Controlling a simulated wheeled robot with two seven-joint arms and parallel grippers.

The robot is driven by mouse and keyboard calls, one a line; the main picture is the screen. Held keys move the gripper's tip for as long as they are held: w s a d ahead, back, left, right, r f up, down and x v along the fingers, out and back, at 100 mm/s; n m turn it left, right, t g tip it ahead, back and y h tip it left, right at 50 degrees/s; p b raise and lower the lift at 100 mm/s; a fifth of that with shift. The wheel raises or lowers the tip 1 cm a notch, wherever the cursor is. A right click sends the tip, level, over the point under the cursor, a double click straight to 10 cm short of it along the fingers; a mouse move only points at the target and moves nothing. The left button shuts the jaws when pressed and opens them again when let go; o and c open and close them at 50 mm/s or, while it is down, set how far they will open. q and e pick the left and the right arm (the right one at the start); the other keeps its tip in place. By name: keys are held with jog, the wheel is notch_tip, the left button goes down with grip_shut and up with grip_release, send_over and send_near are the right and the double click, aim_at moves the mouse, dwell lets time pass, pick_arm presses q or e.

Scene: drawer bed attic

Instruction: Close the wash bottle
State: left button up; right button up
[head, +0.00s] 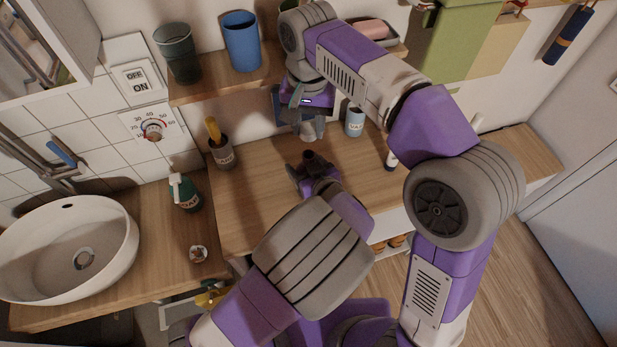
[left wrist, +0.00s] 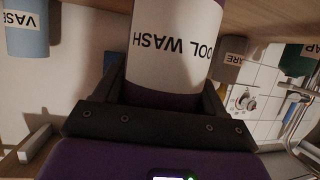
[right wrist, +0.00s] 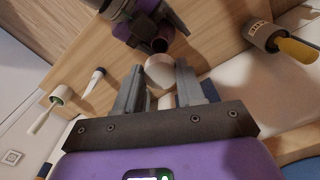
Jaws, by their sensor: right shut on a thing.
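The wash bottle is purple with a white label reading "OOL WASH" in the left wrist view (left wrist: 170,45). My left gripper (head: 308,172) has its jaws against both sides of the bottle, low over the counter. The bottle's dark, open neck (right wrist: 160,45) shows in the right wrist view. My right gripper (head: 309,130) is above and behind the bottle in the head view. It is shut on a pale round cap (right wrist: 160,70), close to the bottle neck. Whether the cap touches the neck is hard to tell. In the head view the cap is not clearly visible.
A wooden counter (head: 260,210) holds a grey cup with a yellow-handled brush (head: 223,155), a pale blue vase (head: 355,122), a small dark-and-white tube (head: 391,160) and a green soap bottle (head: 185,193). A white basin (head: 110,232) stands left. A shelf (head: 200,92) with cups overhangs behind.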

pick_arm(q)
jog(key=c, duration=0.7)
pick_arm(e)
send_over(309, 156)
jog(key=shift+w+f, duration=0.1)
jog(key=shift+f, duration=2.4)
jog(key=shift+f, duration=0.9)
pick_arm(q)
jog(key=shift+r, duration=0.1)
pick_arm(e)
jog(key=shift+f, duration=1)
jog(key=shift+r, duration=0.1)
jog(key=shift+r, duration=0.4)
jog(key=shift+a+r, duration=0.1)
jog(key=shift+r, duration=0.3)
